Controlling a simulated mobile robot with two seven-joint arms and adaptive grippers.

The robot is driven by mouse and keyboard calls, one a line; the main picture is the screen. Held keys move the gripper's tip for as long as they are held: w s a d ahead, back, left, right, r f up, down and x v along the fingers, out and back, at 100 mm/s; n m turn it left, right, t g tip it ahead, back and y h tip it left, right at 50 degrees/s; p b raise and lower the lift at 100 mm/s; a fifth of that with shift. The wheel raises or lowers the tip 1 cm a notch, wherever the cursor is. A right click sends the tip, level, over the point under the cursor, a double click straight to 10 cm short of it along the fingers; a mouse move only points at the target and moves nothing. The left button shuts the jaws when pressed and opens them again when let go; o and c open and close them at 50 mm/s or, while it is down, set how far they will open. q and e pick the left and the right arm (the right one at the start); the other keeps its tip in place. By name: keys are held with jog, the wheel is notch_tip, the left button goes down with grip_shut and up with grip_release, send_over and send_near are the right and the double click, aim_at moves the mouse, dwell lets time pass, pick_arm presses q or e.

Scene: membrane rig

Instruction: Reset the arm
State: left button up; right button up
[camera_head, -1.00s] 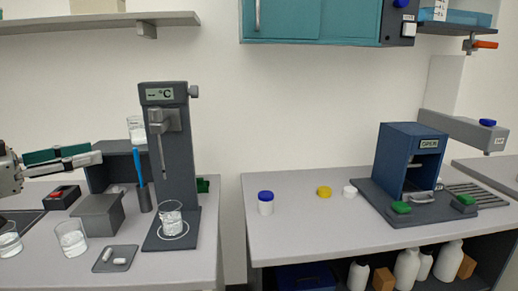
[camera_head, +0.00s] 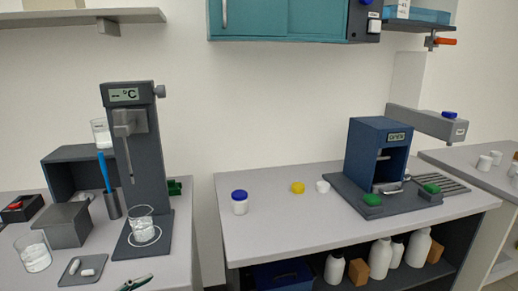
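A small part of my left gripper (camera_head: 135,283) shows at the bottom edge of the view, with teal and dark finger parts. It is in front of the stand with the °C display (camera_head: 137,150) and right of the small grey tray (camera_head: 82,270). Most of the gripper is cut off by the frame, so I cannot tell whether it is open. My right gripper is out of view.
A glass beaker (camera_head: 142,225) stands on the stand's base and another beaker (camera_head: 34,252) is at left. On the right bench are a blue-lidded jar (camera_head: 240,203), a yellow cap (camera_head: 298,187) and a blue press-like device (camera_head: 375,152). The bench front there is clear.

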pick_arm(q)
jog(key=s+a+f+n+g+y, duration=0.2)
jog(key=s+a+f+g+y, duration=0.1)
jog(key=s+a+f+y, duration=0.35)
jog(key=s+a+f+n+g+y, duration=0.2)
jog(key=s+a+f+y, duration=0.25)
jog(key=s+f, duration=0.4)
jog(key=d+f+n+t+h, duration=0.3)
jog(key=d+f+h, duration=0.5)
jog(key=d+f, duration=0.4)
jog(key=d, duration=0.4)
jog(key=shift+f, duration=0.25)
dwell(1.0)
